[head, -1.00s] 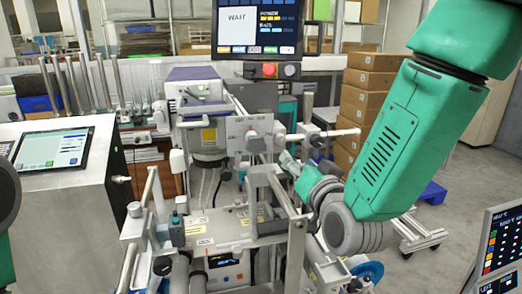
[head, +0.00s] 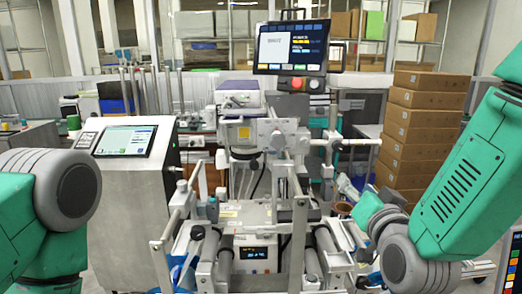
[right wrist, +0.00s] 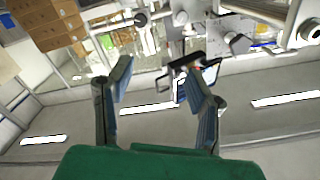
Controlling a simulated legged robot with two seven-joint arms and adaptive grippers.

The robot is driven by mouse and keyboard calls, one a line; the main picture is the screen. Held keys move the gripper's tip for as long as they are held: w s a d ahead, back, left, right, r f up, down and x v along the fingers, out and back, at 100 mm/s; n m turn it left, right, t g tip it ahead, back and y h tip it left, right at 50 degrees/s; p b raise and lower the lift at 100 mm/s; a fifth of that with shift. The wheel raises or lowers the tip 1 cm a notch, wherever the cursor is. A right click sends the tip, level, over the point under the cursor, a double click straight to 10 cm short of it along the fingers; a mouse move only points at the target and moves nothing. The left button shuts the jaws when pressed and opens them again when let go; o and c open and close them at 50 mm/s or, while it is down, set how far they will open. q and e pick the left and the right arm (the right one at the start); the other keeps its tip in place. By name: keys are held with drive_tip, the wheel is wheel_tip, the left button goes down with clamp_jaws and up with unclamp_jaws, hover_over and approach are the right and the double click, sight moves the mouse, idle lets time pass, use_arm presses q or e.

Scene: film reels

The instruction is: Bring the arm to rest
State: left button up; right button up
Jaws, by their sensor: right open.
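My right arm comes in from the right in the head view, bent at its grey joint. Its green hand points up and left, with the right gripper (head: 347,188) beside the right side of the roller machine (head: 245,212). In the right wrist view the two blue-lined fingers of this gripper (right wrist: 163,88) stand wide apart. Nothing is held between them. My left arm shows only as a green link and a round grey joint at the lower left of the head view. The left gripper is out of view.
A monitor (head: 290,48) stands above the machine. A steel cabinet with a tilted touch screen (head: 125,140) is at left. Stacked cardboard boxes (head: 415,125) stand behind my right arm. Part of another screen (head: 514,265) shows at lower right. Machine bars stand close to the right gripper.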

drive_tip(key=s+d+f+n+g+b, duration=0.1)
drive_tip(key=s+f+g, duration=0.3)
drive_tip(key=f, duration=0.6)
drive_tip(key=s+d+f+n+g, duration=0.15)
drive_tip(key=s+f, duration=0.35)
drive_tip(key=f, duration=0.5)
drive_tip(key=s+d+f+n+g+b, duration=0.15)
drive_tip(key=s+f+g, duration=0.3)
drive_tip(key=f, duration=0.55)
drive_tip(key=s+d+f+g, duration=0.1)
drive_tip(key=s+f+g, duration=0.1)
drive_tip(key=s+f, duration=0.2)
drive_tip(key=s+d+f+g, duration=0.2)
drive_tip(key=s+f+g, duration=0.1)
drive_tip(key=s, duration=0.7)
drive_tip(key=s+d+f+n+g, duration=0.1)
drive_tip(key=s+f+g, duration=0.1)
drive_tip(key=s+f, duration=0.3)
drive_tip(key=s, duration=0.2)
drive_tip(key=shift+s+d+h, duration=0.3)
drive_tip(key=shift+s, duration=0.05)
drive_tip(key=shift+w+a, duration=0.1)
drive_tip(key=shift+w, duration=0.05)
